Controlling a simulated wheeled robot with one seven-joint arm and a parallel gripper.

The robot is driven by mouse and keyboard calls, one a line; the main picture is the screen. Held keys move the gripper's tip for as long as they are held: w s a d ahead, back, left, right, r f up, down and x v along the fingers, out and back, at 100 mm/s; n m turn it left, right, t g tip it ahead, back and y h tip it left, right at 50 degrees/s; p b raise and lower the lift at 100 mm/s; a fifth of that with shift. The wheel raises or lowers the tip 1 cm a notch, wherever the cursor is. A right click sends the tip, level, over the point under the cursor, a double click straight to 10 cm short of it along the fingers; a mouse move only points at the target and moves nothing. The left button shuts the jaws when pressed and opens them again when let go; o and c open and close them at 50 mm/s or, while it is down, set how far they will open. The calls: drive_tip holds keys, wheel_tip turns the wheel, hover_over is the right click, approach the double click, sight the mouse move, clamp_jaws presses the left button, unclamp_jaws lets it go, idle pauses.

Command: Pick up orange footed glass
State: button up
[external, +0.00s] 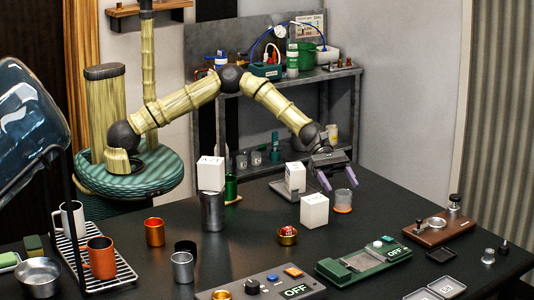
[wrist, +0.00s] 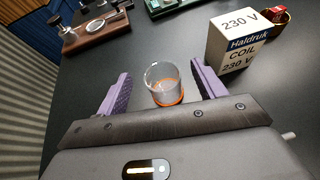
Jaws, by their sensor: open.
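The orange footed glass (external: 343,201) is a small clear cup with an orange base, standing upright on the black table. In the wrist view the glass (wrist: 164,84) sits between and slightly beyond my two purple fingers, apart from both. My gripper (external: 338,181) is open and low, tilted down just beside the glass in the external view. In the wrist view my gripper (wrist: 162,88) has its fingers spread wide, with nothing held.
A white coil box (wrist: 236,42) stands close to the right finger in the wrist view; it also shows in the external view (external: 314,210). A wooden stand (external: 438,230) and a green device (external: 362,262) lie nearer the front. Table around the glass's right side is clear.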

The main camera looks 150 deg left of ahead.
sight(343, 202)
drive_tip(key=shift+f, duration=0.3)
wheel_tip(343, 202, down, 4)
drive_tip(key=shift+r, duration=0.1)
drive_tip(key=x, duration=0.3)
drive_tip(key=shift+r+p, duration=0.1)
drive_tip(key=shift+p, duration=0.25)
drive_tip(key=c, duration=1.1)
wheel_tip(343, 202, up, 10)
drive_tip(key=shift+r+b, duration=0.1)
drive_tip(key=shift+b, duration=0.25)
